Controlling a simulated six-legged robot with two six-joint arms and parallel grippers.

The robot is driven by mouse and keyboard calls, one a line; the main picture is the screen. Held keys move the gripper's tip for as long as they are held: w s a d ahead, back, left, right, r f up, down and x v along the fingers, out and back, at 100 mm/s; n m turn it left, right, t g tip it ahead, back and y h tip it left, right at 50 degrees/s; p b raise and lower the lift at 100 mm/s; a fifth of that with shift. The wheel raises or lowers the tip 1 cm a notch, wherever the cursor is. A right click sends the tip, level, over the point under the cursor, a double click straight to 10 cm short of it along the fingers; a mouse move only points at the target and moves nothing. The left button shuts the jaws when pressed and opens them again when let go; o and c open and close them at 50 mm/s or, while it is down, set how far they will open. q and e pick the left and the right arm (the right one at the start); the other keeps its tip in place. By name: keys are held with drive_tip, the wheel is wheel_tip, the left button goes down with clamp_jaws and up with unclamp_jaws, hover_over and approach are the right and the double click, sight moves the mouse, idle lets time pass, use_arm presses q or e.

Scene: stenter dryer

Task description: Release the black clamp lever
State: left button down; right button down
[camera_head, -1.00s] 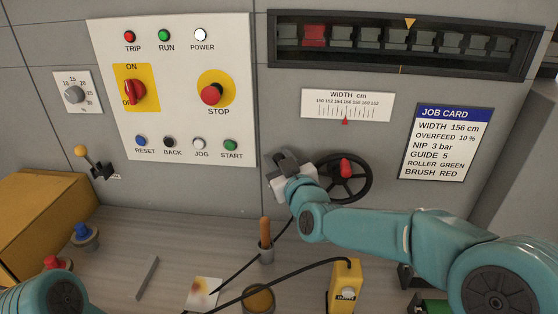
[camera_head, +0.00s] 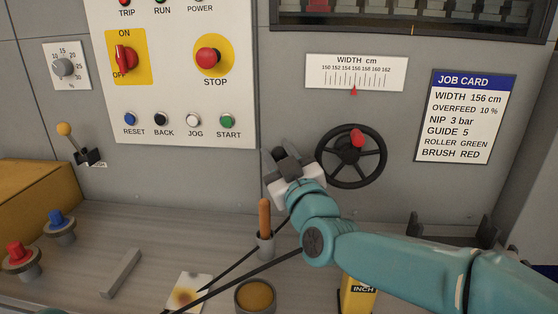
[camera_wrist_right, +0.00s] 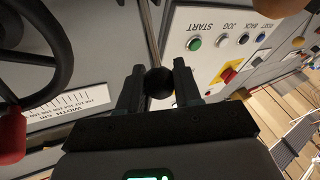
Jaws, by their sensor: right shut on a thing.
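The black clamp lever shows in the right wrist view as a black ball knob (camera_wrist_right: 159,83) on a thin metal rod. The knob sits between the two fingers of my right gripper (camera_wrist_right: 158,86), which is shut on it. In the head view my right gripper (camera_head: 284,160) is up against the grey panel, just left of the black handwheel (camera_head: 350,181). There the lever is hidden behind the gripper. My left gripper is not in view.
The handwheel has a red knob (camera_head: 358,138) close to the right of my gripper. Below stand a cup with a wooden handle (camera_head: 265,244) and a brown-filled pot (camera_head: 255,297). Black cables cross the bench. The button panel (camera_head: 180,90) is up to the left.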

drive_tip(key=shift+s+a+f+b, duration=0.15)
drive_tip(key=shift+f+b, duration=0.15)
drive_tip(key=shift+f, duration=0.3)
drive_tip(key=shift+s, duration=0.1)
drive_tip(key=c, duration=0.8)
unclamp_jaws()
drive_tip(key=shift+r, duration=0.1)
drive_tip(key=shift+s, duration=0.1)
drive_tip(key=v, duration=0.5)
drive_tip(key=b+v, duration=0.1)
drive_tip(key=v, duration=1)
drive_tip(key=shift+d+b, duration=0.3)
drive_tip(key=shift+b, duration=0.05)
